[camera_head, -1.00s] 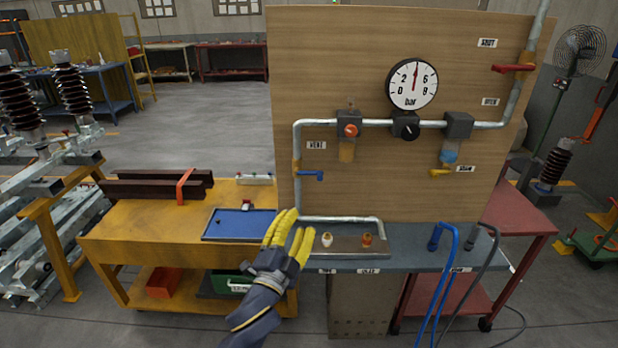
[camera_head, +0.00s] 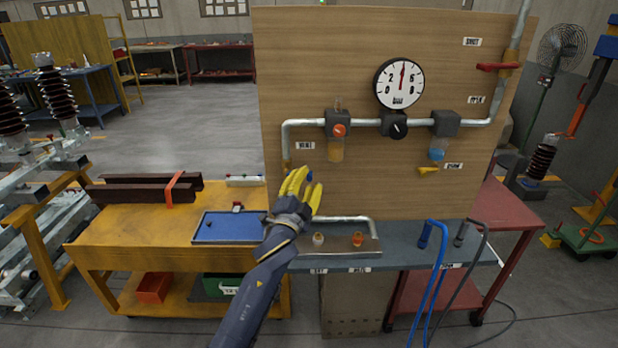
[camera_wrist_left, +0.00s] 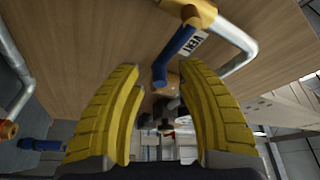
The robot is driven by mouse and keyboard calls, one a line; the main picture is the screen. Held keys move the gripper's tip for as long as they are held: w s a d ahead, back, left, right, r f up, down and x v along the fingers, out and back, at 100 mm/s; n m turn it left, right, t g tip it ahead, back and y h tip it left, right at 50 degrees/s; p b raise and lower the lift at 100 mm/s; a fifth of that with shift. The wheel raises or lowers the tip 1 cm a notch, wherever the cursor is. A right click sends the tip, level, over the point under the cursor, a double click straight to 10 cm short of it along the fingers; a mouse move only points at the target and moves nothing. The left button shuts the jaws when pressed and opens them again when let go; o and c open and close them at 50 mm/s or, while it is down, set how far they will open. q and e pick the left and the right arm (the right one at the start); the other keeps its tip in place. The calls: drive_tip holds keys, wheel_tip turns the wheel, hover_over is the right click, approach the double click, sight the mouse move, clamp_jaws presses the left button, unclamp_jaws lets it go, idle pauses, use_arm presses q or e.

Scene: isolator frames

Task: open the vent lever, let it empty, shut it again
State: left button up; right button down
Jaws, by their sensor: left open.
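The blue vent lever (camera_wrist_left: 172,58) sits on a brass valve (camera_wrist_left: 192,10) beside the VENT label in the left wrist view. In the head view only a bit of its blue shows behind the fingers, below the VENT label (camera_head: 305,145). My left gripper (camera_head: 303,184) has yellow fingers, open and empty, just in front of the lever. In the left wrist view the lever's end lies between and beyond the fingertips (camera_wrist_left: 158,80); contact cannot be told. The pressure gauge (camera_head: 399,84) has its needle pointing nearly straight up. My right gripper is not in view.
A red lever (camera_head: 497,67) is at the upper right pipe and a yellow lever (camera_head: 428,170) at the drain. A blue tray (camera_head: 222,227) is on the yellow cart.

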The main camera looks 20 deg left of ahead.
use_arm(q)
drive_tip(key=shift+x, duration=0.9)
